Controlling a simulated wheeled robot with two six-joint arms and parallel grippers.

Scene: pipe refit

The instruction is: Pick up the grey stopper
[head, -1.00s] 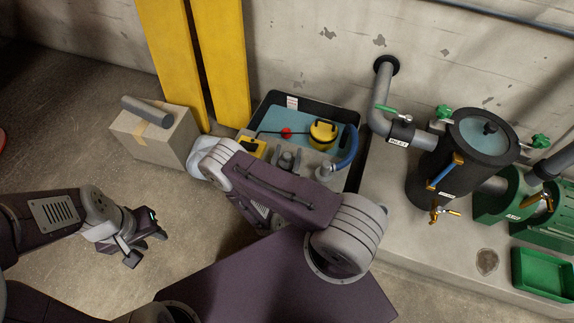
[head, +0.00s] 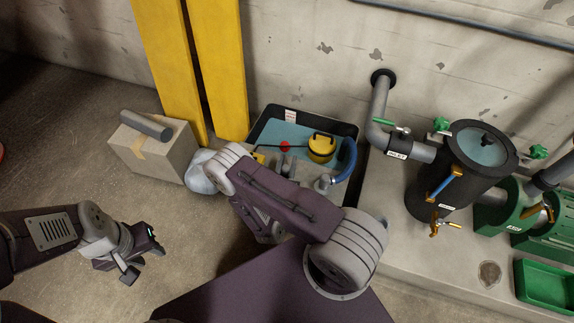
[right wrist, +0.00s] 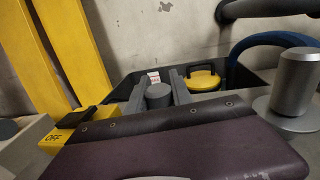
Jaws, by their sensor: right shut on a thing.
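The grey stopper (right wrist: 158,92) is a short dark-grey cylinder. It sits between the two grey fingers of my right gripper (right wrist: 159,90) in the right wrist view. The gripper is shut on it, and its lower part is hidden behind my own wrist. In the head view my right gripper (head: 285,165) is over the front of the black tub (head: 349,130), largely hidden by my arm, and the stopper cannot be made out. My left gripper (head: 143,263) is open and empty above the floor at the left.
A yellow-lidded container (head: 321,148), a red item (head: 284,146) and a blue hose (head: 347,160) are in the tub. A yellow OFF box (right wrist: 66,132) and a light-grey cylinder (right wrist: 296,82) flank my gripper. A carton (head: 160,155), a black tank (head: 437,190) and a green tray (head: 545,284) stand around.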

